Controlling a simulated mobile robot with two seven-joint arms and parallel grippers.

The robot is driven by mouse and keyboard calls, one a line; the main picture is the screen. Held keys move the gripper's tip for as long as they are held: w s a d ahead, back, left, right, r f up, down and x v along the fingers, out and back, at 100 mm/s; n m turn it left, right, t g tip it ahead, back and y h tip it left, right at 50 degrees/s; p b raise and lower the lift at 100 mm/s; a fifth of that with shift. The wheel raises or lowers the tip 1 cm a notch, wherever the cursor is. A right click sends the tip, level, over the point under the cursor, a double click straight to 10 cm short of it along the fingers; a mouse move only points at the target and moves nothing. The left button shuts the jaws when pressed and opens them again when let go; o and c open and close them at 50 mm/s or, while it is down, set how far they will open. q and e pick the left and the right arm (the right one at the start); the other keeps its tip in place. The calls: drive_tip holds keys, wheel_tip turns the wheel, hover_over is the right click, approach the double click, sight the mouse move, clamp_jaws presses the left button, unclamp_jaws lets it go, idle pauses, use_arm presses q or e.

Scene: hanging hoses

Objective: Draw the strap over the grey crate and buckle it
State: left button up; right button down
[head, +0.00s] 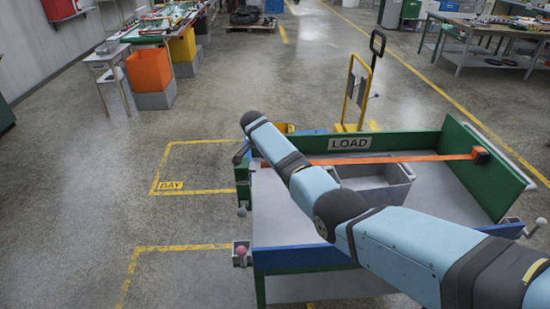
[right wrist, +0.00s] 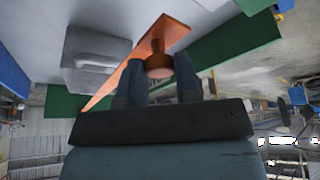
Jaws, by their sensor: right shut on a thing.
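The orange strap (head: 425,157) runs from a dark fitting (head: 480,155) on the right green wall leftward across the far side of the grey crate (head: 395,192), then passes behind my right arm. I cannot tell whether it touches the crate. In the right wrist view my right gripper (right wrist: 158,74) is shut on the orange end piece of the strap (right wrist: 115,84), and the grey crate (right wrist: 92,48) shows beyond it. I cannot make out the buckle. My left gripper is out of view.
The crate stands on a trolley bed with green walls (head: 505,185) and a LOAD label (head: 350,143). A yellow hand truck (head: 355,90) stands behind. A pink-knobbed fitting (head: 241,252) sits at the front left corner.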

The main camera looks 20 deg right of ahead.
drive_tip(key=shift+w+a+r, duration=0.1)
drive_tip(key=shift+w+a, duration=0.05)
drive_tip(key=shift+a, duration=0.2)
drive_tip(key=c, duration=0.8)
unclamp_jaws()
drive_tip(key=v, duration=1.3)
drive_tip(key=shift+s+a+r+b, duration=0.15)
drive_tip(key=shift+s+r+b, duration=0.1)
drive_tip(key=shift+r+b, duration=0.05)
